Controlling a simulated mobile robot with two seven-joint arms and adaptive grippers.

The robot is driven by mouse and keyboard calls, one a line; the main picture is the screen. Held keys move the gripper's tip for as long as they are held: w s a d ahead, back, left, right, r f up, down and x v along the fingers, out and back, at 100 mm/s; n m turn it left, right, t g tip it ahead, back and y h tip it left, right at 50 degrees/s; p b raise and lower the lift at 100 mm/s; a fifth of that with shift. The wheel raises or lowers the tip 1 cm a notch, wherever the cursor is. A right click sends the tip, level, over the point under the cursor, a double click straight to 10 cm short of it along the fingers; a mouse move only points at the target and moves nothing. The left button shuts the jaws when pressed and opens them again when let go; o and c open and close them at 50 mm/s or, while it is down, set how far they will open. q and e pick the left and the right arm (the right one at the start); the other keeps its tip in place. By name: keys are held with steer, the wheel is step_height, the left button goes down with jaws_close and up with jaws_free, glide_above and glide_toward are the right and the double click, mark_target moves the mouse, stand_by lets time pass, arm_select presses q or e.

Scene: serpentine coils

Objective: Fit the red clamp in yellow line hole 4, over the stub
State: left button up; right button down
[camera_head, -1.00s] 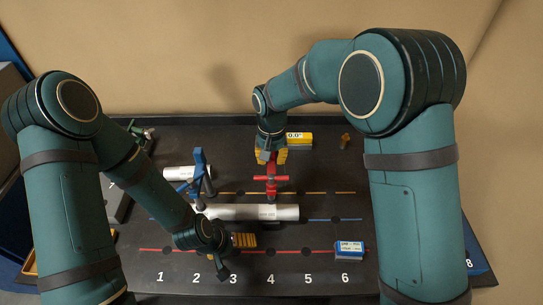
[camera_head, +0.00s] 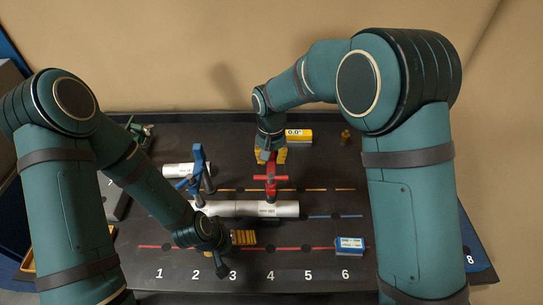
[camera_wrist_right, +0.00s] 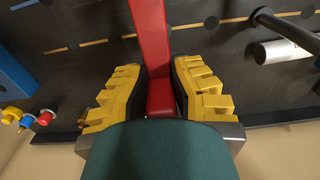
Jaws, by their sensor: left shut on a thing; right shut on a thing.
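The red clamp (camera_head: 271,183) is upright in my right gripper (camera_head: 270,156), which is shut on its top; the right wrist view shows its red bar (camera_wrist_right: 152,50) between the yellow fingers (camera_wrist_right: 158,92). The clamp's lower end appears at the white pipe (camera_head: 225,208), above column 4; I cannot tell whether it touches. The pipe lies just in front of the yellow line (camera_head: 325,189). Hole 4 of that line is hidden behind the clamp. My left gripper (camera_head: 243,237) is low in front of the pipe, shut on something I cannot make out.
A blue clamp (camera_head: 197,170) stands at the left by another white pipe piece (camera_head: 178,170). A blue-and-white box (camera_head: 350,246) sits near number 6. A yellow block (camera_head: 299,136) stands at the back. The board right of the pipe is mostly clear.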

steer(key=shift+s+f, duration=0.15)
steer(key=shift+f, duration=0.55)
stand_by(0.5)
steer(key=c, duration=0.9)
jaws_free()
steer(key=shift+o, duration=0.2)
steer(key=shift+s+r+b, duration=0.1)
steer(key=shift+s+r, duration=0.05)
steer(key=shift+r, duration=1.3)
steer(key=shift+s+r+b, duration=0.1)
steer(key=shift+s+r, duration=0.1)
steer(key=shift+r, duration=1.25)
steer(key=shift+s+r+b, duration=0.1)
steer(key=shift+s+r, duration=0.05)
steer(key=shift+r, duration=1.3)
